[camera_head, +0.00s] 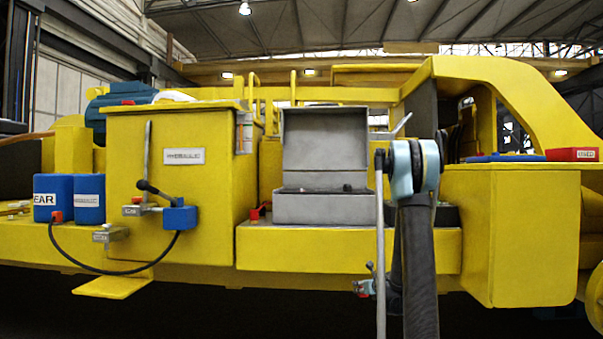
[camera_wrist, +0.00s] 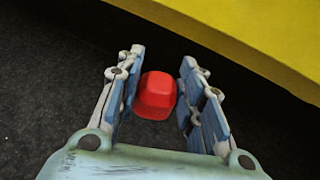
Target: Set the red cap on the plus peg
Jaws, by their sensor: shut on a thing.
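The red cap (camera_wrist: 156,95) is between the two fingers of my gripper (camera_wrist: 163,60) in the wrist view. My gripper is shut on it. In the head view my gripper (camera_head: 365,287) is small and low, in front of the yellow ledge and below the grey box. The grey box (camera_head: 325,209) stands on the ledge with its lid (camera_head: 325,140) raised. A small dark peg (camera_head: 347,187) shows at the box's top right. No plus mark is readable, so I cannot tell which peg is plus.
The yellow ledge (camera_head: 300,250) runs under the box; its edge (camera_wrist: 260,50) crosses the wrist view's upper right above dark floor. A yellow cabinet (camera_head: 190,225) with a hose and levers stands left.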

